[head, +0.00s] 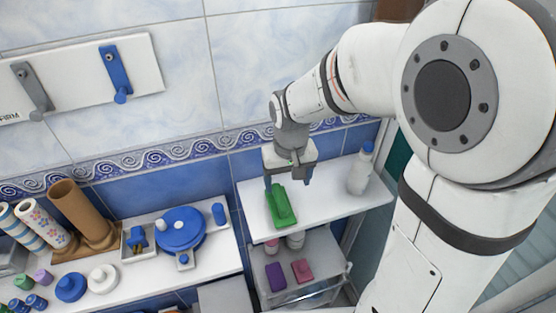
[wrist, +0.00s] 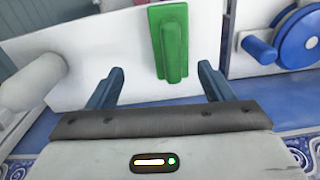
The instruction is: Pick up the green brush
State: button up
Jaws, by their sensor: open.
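The green brush (head: 281,205) lies on the white shelf (head: 335,195), near its left front edge in the head view. In the wrist view the green brush (wrist: 171,45) shows ahead of the fingers, right of the middle between them and nearer the right finger. My gripper (head: 288,182) is open and empty, just above and behind the brush. In the wrist view my gripper (wrist: 160,82) shows its two blue fingers spread wide apart, with nothing between the tips. I cannot tell the exact height of the fingers over the shelf.
A white bottle (head: 361,170) stands at the shelf's right end. A lower rack holds a purple block (head: 276,276) and a pink block (head: 302,271). A counter at left carries a blue round object (head: 181,230) and brown tubes (head: 82,213). The tiled wall is close behind.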

aim_at(280, 195)
jog(key=shift+w+a+f, duration=0.25)
jog(key=shift+a+f, duration=0.3)
jog(key=shift+w+a+f, duration=0.25)
jog(key=shift+a+f, duration=0.25)
jog(key=shift+f, duration=0.05)
jog(key=shift+s+d+f+p, duration=0.15)
jog(key=shift+f+p, duration=0.35)
jog(key=shift+f, duration=1.3)
jog(key=shift+s+f+p, duration=0.1)
jog(key=shift+f+p, duration=0.35)
jog(key=shift+f, duration=1.3)
jog(key=shift+c, duration=0.5)
jog(key=c, duration=1.1)
